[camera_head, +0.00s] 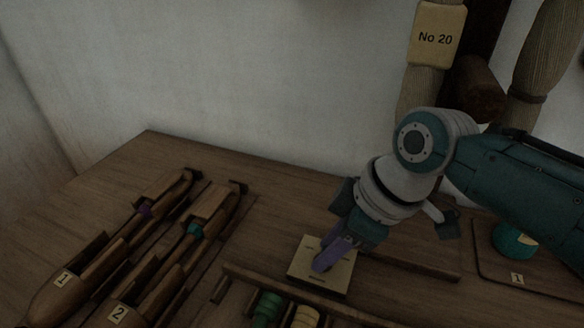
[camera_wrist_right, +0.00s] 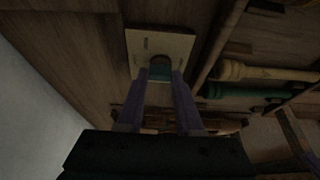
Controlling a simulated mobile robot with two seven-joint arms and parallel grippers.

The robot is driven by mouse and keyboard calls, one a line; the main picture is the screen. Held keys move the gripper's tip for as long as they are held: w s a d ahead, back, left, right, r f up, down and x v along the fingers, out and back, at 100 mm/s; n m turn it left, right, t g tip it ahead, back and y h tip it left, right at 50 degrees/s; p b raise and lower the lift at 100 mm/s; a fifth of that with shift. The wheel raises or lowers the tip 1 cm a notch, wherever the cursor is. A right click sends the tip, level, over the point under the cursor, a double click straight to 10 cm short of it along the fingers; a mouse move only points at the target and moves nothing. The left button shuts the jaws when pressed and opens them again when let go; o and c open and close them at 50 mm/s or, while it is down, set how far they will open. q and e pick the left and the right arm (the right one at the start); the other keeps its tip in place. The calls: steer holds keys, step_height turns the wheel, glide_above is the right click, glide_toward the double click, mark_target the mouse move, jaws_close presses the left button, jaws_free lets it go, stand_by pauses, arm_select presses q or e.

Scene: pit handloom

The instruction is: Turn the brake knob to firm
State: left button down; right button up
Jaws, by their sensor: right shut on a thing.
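The brake plate (camera_head: 342,276) is a small pale square with dark marks, lying on the wooden table; it also shows in the right wrist view (camera_wrist_right: 181,45). My right gripper (camera_head: 322,264), with purple fingers, reaches down to the plate and is shut on the knob, one finger on each side in the right wrist view (camera_wrist_right: 161,76). In the head view the fingers hide the knob. The marks are too small to read, so I cannot tell its setting. My left gripper is not in view.
Wooden shuttles labelled 1 (camera_head: 62,279) and 2 (camera_head: 117,314) lie at the left. A rack with a green bobbin (camera_head: 267,308) and a pale bobbin (camera_head: 305,317) is just in front of the plate. A teal ball (camera_head: 512,240) sits on a tray at the right.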

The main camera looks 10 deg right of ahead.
jaws_close()
steer(key=shift+s+r+m+p, duration=0.15)
steer(key=shift+m+p, duration=0.35)
steer(key=shift+p, duration=0.3)
steer(key=shift+a+r+m+t+h+p, duration=0.1)
steer(key=shift+m+t+h+p, duration=0.35)
steer(key=shift+m+p, duration=0.75)
steer(key=m+p, duration=0.2)
steer(key=shift+a+m+t+h, duration=0.1)
steer(key=shift+m+t+h, duration=0.2)
steer(key=shift+t+h, duration=0.05)
steer(key=m+h+p, duration=0.1)
steer(key=m, duration=0.1)
steer(key=shift+m, duration=0.3)
steer(key=shift+a+f+m+t+h, duration=0.15)
steer(key=shift+m+h, duration=0.15)
steer(key=shift+m, duration=0.5)
steer(key=shift+d+f+m+t+h, duration=0.15)
steer(key=shift+m+h, duration=0.15)
steer(key=shift+m, duration=0.5)
steer(key=o, duration=0.8)
jaws_free()
